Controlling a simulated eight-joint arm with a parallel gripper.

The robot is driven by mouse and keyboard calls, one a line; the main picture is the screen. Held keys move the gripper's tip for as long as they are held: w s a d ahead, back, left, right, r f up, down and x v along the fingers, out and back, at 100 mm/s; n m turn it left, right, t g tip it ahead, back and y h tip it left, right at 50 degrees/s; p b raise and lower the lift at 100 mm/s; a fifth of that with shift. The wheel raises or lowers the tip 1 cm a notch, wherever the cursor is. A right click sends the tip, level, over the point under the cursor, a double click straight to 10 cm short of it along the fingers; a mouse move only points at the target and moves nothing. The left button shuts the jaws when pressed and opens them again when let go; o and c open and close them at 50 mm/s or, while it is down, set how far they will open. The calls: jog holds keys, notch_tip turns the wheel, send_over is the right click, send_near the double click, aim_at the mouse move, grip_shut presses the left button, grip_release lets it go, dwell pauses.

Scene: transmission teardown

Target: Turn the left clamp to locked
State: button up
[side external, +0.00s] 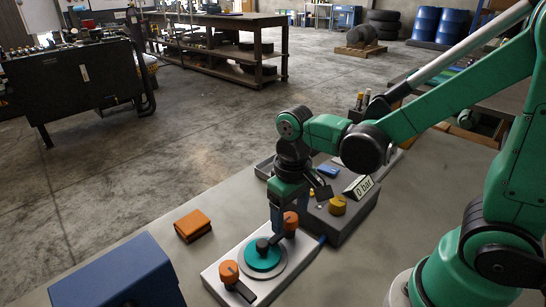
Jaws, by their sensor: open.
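The left clamp (229,272) is an orange knob with a dark bar beside it, at the near left end of a pale fixture plate (212,283). A second orange clamp knob (291,220) is at the plate's far right end. Between them is a teal disc (262,260) with a dark knob (262,245) on top. My gripper (276,236) points down just behind and right of the dark knob, away from the left clamp. It is open. I cannot tell whether it touches the dark knob. The far clamp is partly hidden behind it.
A grey box (340,225) with a yellow knob (338,205) and a "0 bar" sign (363,187) stands behind the plate. An orange block (193,225) lies to the left. A blue box (120,278) stands at the front left. Bare tabletop lies right of the plate.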

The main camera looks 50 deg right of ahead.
aim_at(290, 217)
jog(key=shift+r, duration=2.65)
jog(key=t, duration=0.1)
jog(key=d+r+t, duration=0.1)
jog(key=t, duration=0.1)
jog(key=shift+s+d, duration=0.1)
jog(key=t, duration=0.1)
jog(key=d+r+t, duration=0.1)
jog(key=t, duration=0.2)
jog(key=shift+w+d+r, duration=0.15)
jog(key=shift+w+d, duration=0.05)
jog(key=shift+d, duration=0.05)
